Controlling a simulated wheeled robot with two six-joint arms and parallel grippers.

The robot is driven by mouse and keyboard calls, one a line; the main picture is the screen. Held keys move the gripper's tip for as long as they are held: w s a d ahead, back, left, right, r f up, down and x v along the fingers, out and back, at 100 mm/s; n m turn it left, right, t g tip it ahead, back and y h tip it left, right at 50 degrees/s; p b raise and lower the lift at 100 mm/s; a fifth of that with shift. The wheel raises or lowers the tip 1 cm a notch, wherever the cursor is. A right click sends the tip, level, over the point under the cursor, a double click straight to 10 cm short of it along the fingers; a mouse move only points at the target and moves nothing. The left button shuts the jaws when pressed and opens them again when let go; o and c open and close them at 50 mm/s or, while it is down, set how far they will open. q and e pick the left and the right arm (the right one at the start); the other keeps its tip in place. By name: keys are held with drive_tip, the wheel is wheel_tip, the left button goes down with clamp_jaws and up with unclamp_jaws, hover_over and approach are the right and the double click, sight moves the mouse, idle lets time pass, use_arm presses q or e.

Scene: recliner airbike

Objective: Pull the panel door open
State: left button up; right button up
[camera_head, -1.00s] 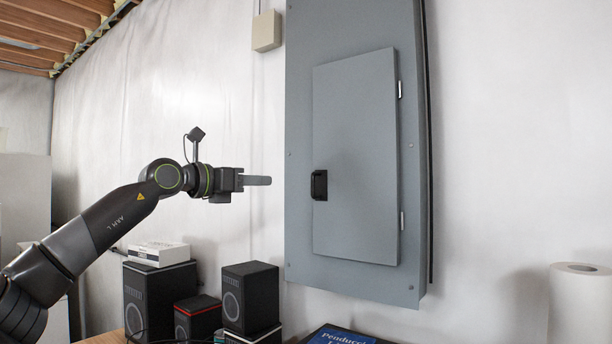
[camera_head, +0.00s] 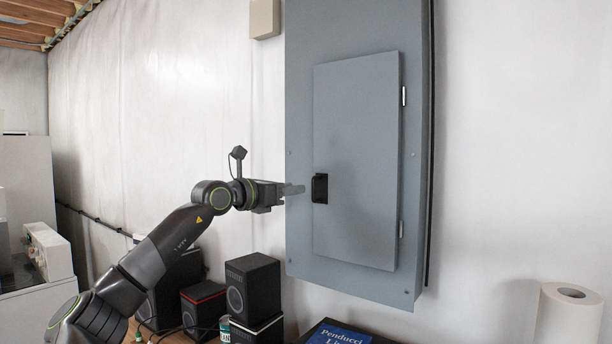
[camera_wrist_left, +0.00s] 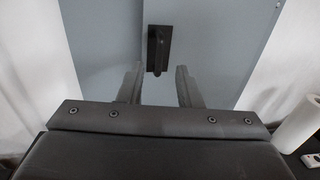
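The grey panel door (camera_head: 358,150) sits closed in a grey wall panel (camera_head: 300,235), with hinges on its right edge. Its black handle (camera_head: 320,188) is at the door's left edge. My left gripper (camera_head: 298,189) points right, its fingertips just left of the handle in the head view. In the left wrist view the two fingers (camera_wrist_left: 157,84) are apart, and the handle (camera_wrist_left: 158,48) shows ahead between them. No contact with the handle can be made out. My right gripper is in neither view.
Black speakers (camera_head: 252,288) and a red-topped box (camera_head: 203,310) stand below my left arm. A blue book (camera_head: 338,336) lies under the panel. A paper roll (camera_head: 568,315) stands at lower right.

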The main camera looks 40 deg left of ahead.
use_arm(q)
drive_tip(key=w+p, duration=0.1)
drive_tip(key=w, duration=0.1)
drive_tip(key=w+p, duration=0.2)
drive_tip(key=w, duration=0.1)
drive_tip(key=shift+w+d, duration=0.25)
drive_tip(key=shift+w, duration=0.1)
drive_tip(key=shift+c, duration=0.4)
clamp_jaws()
